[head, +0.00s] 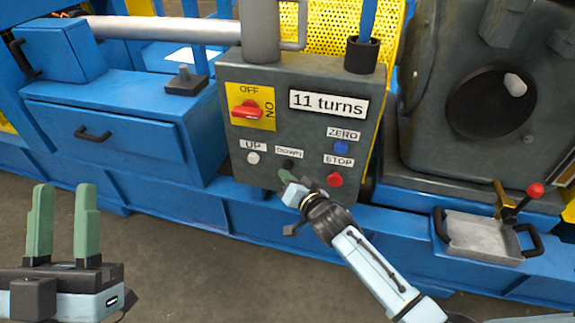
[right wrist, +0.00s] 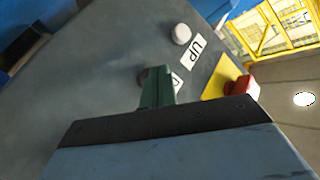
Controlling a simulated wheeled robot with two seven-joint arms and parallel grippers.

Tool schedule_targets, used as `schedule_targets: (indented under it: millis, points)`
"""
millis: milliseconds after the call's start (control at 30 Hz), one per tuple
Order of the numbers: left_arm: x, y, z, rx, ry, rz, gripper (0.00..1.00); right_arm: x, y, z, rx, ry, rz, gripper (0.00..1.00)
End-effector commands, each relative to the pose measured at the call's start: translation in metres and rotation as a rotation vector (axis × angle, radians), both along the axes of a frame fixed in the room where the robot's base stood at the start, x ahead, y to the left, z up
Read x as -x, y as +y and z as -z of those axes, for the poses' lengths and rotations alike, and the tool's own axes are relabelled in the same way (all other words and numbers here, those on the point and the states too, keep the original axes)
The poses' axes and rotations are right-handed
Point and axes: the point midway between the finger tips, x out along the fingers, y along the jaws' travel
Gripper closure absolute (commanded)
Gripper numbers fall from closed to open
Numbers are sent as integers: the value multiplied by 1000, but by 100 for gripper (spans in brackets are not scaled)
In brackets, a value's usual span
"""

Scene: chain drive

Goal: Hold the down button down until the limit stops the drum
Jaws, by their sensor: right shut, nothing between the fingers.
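The grey control box (head: 310,125) stands in the middle of the head view. Its display (head: 329,104) reads "11 turns". The black down button (head: 288,165) is under the DOWN label, partly hidden by my right gripper. My right gripper (head: 287,177) is shut, with its green fingertips at the down button; I cannot tell whether the button is pressed in. In the right wrist view the green fingers (right wrist: 157,90) cover part of the DOWN label and reach the dark button. My left gripper (head: 63,222) is open and empty at the lower left, away from the box.
The box also has a white UP button (head: 253,158), a blue ZERO button (head: 341,147), a red STOP button (head: 335,179) and a red OFF/ON switch (head: 246,109). A metal tray (head: 480,238) is at the right. A blue drawer (head: 105,140) is at the left.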

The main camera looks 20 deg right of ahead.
Motion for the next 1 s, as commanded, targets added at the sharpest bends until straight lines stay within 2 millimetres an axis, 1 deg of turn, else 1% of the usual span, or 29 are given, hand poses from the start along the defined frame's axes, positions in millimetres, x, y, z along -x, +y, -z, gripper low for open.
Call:
schedule_targets:
  millis: [233,500,700,1000]
  points:
    - [0,0,-3,0,-1,0,64,3,2,0,-2,2,-1,100]
    - [0,0,-18,0,-1,0,64,26,18,-1,-3,4,0,100]
    - [0,0,-25,0,-1,0,64,39,26,-1,-3,1,0,100]
    - [0,0,-25,0,-1,0,64,42,28,1,0,0,0,100]
